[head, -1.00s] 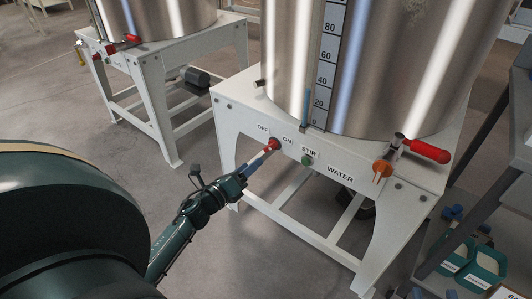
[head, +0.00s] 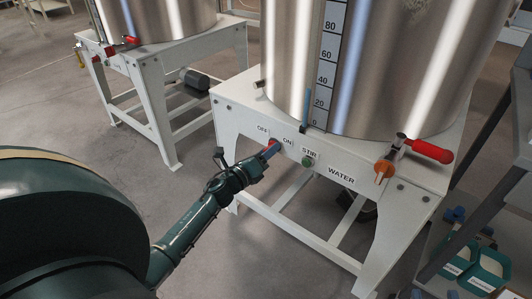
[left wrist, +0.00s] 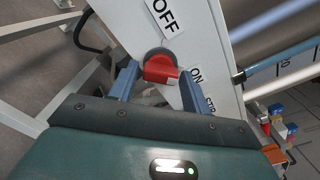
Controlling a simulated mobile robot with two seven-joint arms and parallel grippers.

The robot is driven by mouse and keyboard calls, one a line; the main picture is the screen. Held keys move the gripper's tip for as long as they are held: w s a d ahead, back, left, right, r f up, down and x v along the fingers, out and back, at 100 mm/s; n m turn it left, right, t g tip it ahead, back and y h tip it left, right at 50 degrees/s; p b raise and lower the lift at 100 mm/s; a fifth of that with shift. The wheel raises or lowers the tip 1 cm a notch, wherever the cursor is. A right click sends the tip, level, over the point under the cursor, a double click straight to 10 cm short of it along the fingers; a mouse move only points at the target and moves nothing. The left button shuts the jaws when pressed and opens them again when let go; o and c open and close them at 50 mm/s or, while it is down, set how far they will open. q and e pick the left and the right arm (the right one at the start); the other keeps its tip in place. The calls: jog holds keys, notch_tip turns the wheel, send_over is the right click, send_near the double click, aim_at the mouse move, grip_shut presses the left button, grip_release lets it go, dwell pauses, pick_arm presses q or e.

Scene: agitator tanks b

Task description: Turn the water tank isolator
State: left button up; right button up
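The water tank (head: 400,60) is a large steel drum on a white stand with a WATER label. The isolator, a red knob on a dark round base (left wrist: 160,68), sits on the stand's front panel between the OFF and ON labels. It also shows partly hidden in the head view (head: 273,143). My left gripper (head: 268,152) is at the knob. In the left wrist view its blue fingers (left wrist: 157,85) are spread, one on each side of the knob, very close to it. I cannot tell whether they touch it. My right gripper is not in view.
A green button (head: 308,162) is right of the isolator, by the STIR label. An orange-tipped valve with a red handle (head: 430,150) juts out at the stand's right. Another tank stand (head: 150,90) is at the back left. A grey shelf (head: 480,200) stands at right.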

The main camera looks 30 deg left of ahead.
pick_arm(q)
jog(key=c, duration=0.7)
jog(key=shift+n, duration=0.4)
jog(key=n+p, duration=0.6)
jog(key=n, duration=1.1)
jog(key=shift+r, duration=0.1)
pick_arm(e)
jog(key=d+m+g+h, duration=0.1)
jog(key=g, duration=0.1)
jog(key=s+m+g+h, duration=0.1)
jog(key=g, duration=0.1)
jog(key=shift+d+h, duration=0.4)
pick_arm(q)
jog(key=shift+p, duration=0.3)
jog(key=shift+n, duration=0.3)
pick_arm(e)
jog(key=shift+f, duration=0.1)
pick_arm(q)
jog(key=o, duration=1)
